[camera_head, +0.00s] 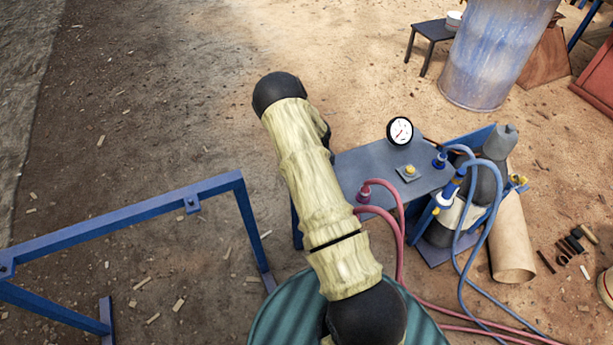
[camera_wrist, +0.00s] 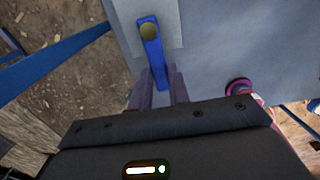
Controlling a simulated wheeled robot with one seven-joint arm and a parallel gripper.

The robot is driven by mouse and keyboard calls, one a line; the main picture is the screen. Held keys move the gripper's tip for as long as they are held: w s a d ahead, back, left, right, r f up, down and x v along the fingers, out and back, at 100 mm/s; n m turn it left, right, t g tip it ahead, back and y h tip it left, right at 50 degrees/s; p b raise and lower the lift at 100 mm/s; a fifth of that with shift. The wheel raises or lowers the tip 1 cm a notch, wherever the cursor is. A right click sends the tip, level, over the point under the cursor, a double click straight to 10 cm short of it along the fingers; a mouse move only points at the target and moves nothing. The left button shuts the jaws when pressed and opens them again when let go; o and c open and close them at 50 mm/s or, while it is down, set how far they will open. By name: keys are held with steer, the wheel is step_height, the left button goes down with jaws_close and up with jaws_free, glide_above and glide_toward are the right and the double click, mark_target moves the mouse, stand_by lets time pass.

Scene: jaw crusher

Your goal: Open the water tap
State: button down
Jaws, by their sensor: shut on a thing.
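The water tap has a blue lever (camera_wrist: 152,52) with a round brass-coloured pivot at its top, on a light plate on a grey panel. It shows in the wrist view at upper middle. My gripper (camera_wrist: 160,86) has its two dark fingers either side of the lever's free end and is shut on it. The lever points down toward the gripper, slightly slanted to the right. In the head view my arm covers the tap and the gripper; the grey panel (camera_head: 352,165) shows to the right of the arm.
The panel carries a pressure gauge (camera_head: 400,131), a yellow button (camera_head: 409,171) and a red hose fitting (camera_head: 364,193). Red and blue hoses loop to the right. A blue frame (camera_head: 120,220) stands at left and a green drum (camera_head: 275,315) in front. Ground at upper left is open.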

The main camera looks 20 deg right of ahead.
steer(key=shift+a, duration=0.1)
stand_by(0.5)
steer(key=c, duration=1.3)
jaws_free()
step_height(320, 180, up, 17)
steer(key=shift+r, duration=0.2)
